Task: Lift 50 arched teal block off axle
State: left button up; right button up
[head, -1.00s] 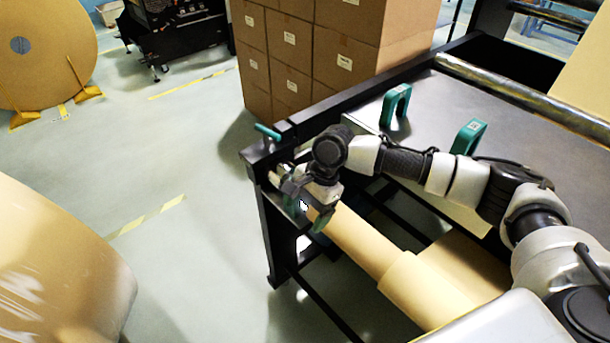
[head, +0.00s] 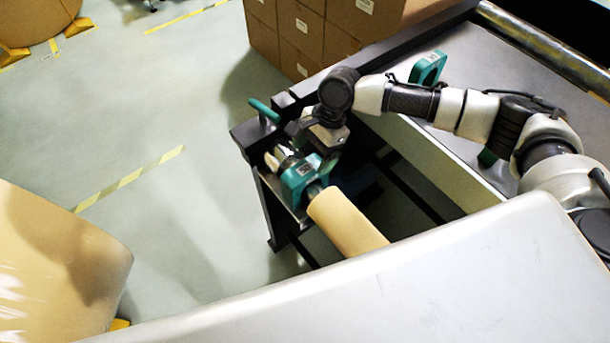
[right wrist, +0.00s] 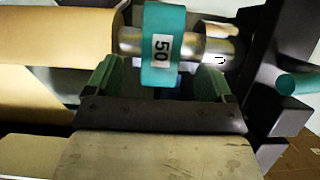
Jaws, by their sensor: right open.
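The arched teal block labelled 50 (right wrist: 160,51) sits over the silver axle (right wrist: 196,46), beside the end of the kraft roll core. In the head view the block (head: 297,176) is at the frame's corner, partly covered by my right gripper (head: 312,158). In the right wrist view my right gripper (right wrist: 159,72) is open. Its two green fingers stand on either side of the block's lower part in the picture, with visible gaps to it. Whether its palm touches the block cannot be told. My left gripper is not in view.
The kraft roll core (head: 345,222) runs along the axle. A teal handle (head: 264,110) sticks out at the frame's corner. Another arched teal block (head: 428,68) stands on the grey tabletop (head: 480,70). Cardboard boxes (head: 325,40) stand behind.

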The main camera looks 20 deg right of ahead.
aim_at(305, 169)
jog(key=shift+f, duration=0.35)
jog(key=p+x, duration=0.1)
jog(key=x, duration=0.3)
jog(key=shift+a+f, duration=0.15)
jog(key=shift+f, duration=0.05)
jog(key=shift+a+f, duration=0.15)
jog(key=shift+f, duration=0.2)
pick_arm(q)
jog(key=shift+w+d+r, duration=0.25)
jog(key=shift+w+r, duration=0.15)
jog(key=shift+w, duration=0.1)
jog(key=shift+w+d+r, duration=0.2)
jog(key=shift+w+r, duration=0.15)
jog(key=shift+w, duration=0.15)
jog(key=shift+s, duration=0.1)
pick_arm(e)
jog(key=shift+c, duration=0.3)
jog(key=shift+c, duration=1.1)
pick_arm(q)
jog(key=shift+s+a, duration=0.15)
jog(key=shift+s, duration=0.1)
pick_arm(e)
jog(key=c, duration=0.9)
